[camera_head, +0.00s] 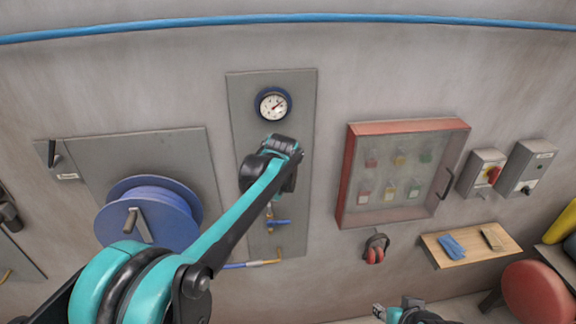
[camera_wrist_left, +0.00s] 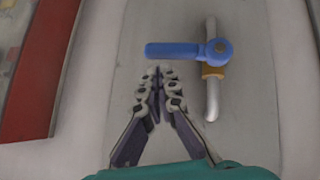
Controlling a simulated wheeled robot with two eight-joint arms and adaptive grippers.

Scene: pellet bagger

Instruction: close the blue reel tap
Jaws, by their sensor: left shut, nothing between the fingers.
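The blue tap lever (camera_head: 280,222) is low on the grey gauge panel (camera_head: 296,100), pointing right in the head view. In the left wrist view the blue lever (camera_wrist_left: 172,50) lies crosswise to a vertical silver pipe (camera_wrist_left: 212,100) with an orange-brown collar (camera_wrist_left: 213,72). My left gripper (camera_wrist_left: 160,72) is shut and empty, its tips just below the lever's free end in that picture; contact cannot be told. In the head view my left arm hides its fingers and part of the panel. My right gripper (camera_head: 380,312) shows small at the bottom edge, away from the panel.
A blue hose reel (camera_head: 150,215) is left of the panel, and a hose nozzle (camera_head: 262,263) is low on it. A red-framed cabinet (camera_head: 349,180), red ear defenders (camera_head: 376,247) and a wooden shelf (camera_head: 470,255) are to the right. A pressure gauge (camera_head: 272,104) sits above my left arm.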

